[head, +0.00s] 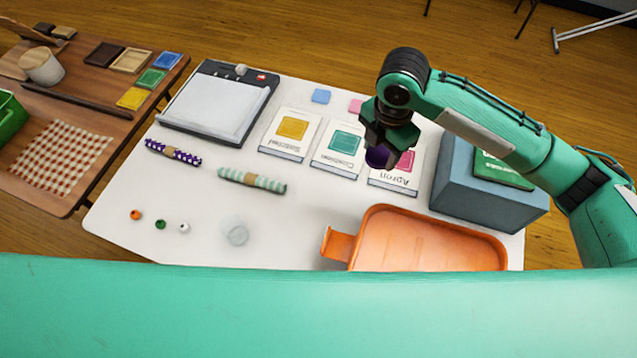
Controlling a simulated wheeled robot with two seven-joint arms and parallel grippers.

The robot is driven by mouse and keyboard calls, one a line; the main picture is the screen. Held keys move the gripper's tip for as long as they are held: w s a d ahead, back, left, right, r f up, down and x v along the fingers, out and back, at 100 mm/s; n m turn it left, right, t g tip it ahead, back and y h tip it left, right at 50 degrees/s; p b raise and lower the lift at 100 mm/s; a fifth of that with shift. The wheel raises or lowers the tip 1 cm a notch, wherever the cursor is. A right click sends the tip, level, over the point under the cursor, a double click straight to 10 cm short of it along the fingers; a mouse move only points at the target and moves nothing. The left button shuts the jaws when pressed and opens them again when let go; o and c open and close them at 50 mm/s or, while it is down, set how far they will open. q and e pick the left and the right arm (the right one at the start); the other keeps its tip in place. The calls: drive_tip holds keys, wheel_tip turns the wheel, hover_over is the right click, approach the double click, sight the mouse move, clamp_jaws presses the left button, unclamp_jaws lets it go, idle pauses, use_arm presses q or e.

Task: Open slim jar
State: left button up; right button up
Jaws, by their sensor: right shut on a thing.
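My right gripper (388,135) is over the right part of the white table, pointing down above the row of sample cards. It is shut on a small dark purple round thing (378,157), mostly hidden by the fingers; it could be a lid, but I cannot tell surely. A clear, round glass-like thing (236,234) stands on the table left of the orange tray, apart from the gripper. It may be the slim jar seen from above; no coloured lid shows on it. My left gripper is not in view.
The white table (290,215) holds an orange tray (430,240), a blue-grey box (485,190) with a green book (500,168), two fabric rolls (252,180), several beads (160,224), and a white board (218,103). A wooden table (95,118) stands left.

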sight(342, 207)
drive_tip(key=a+f+n+b, duration=0.5)
drive_tip(key=a+f+n, duration=0.1)
drive_tip(key=n, duration=0.9)
drive_tip(key=f, duration=0.6)
drive_tip(key=f+p, duration=0.1)
drive_tip(key=f, duration=0.5)
drive_tip(key=f+p, duration=0.1)
drive_tip(key=f, duration=0.5)
drive_tip(key=shift+w+f, duration=0.25)
drive_tip(key=shift+f, duration=0.45)
drive_tip(key=shift+f, duration=0.15)
drive_tip(key=o, duration=1.1)
